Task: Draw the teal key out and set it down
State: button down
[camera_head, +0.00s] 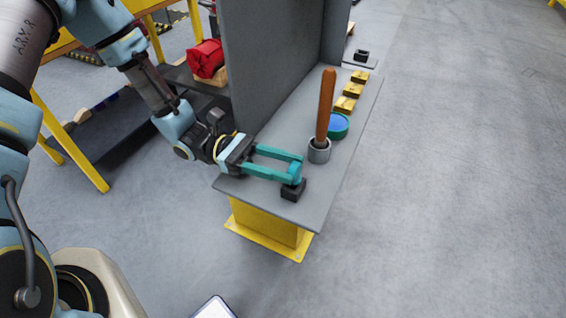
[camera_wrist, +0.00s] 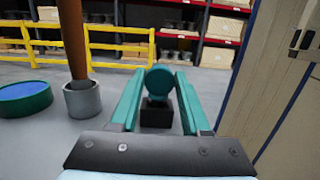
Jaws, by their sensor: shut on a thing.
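The teal key (camera_wrist: 160,80) has a round head and stands upright over a small black block (camera_wrist: 157,115). In the head view the black block (camera_head: 293,191) sits at the near end of the grey bench top, with the key just above it. My gripper (camera_head: 295,168) has long teal fingers that reach level from the left and are shut on the key's head. In the wrist view the head lies between the two fingertips. The key's lower part is hidden or inside the block; I cannot tell how deep it sits.
A brown rod (camera_head: 325,105) stands in a grey cup (camera_head: 319,150) behind the block. A teal dish with blue inside (camera_head: 338,123) and several yellow blocks (camera_head: 345,103) lie farther back. A grey upright panel (camera_head: 270,65) rises left. Bare bench surface (camera_head: 265,187) lies around the block.

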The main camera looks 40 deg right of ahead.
jog(key=shift+f+b, duration=0.3)
jog(key=shift+f, duration=0.25)
jog(key=shift+c, duration=1.5)
grip_release()
jog(key=shift+r, duration=0.15)
notch_tip(320, 180, up, 10)
jog(key=b, duration=0.2)
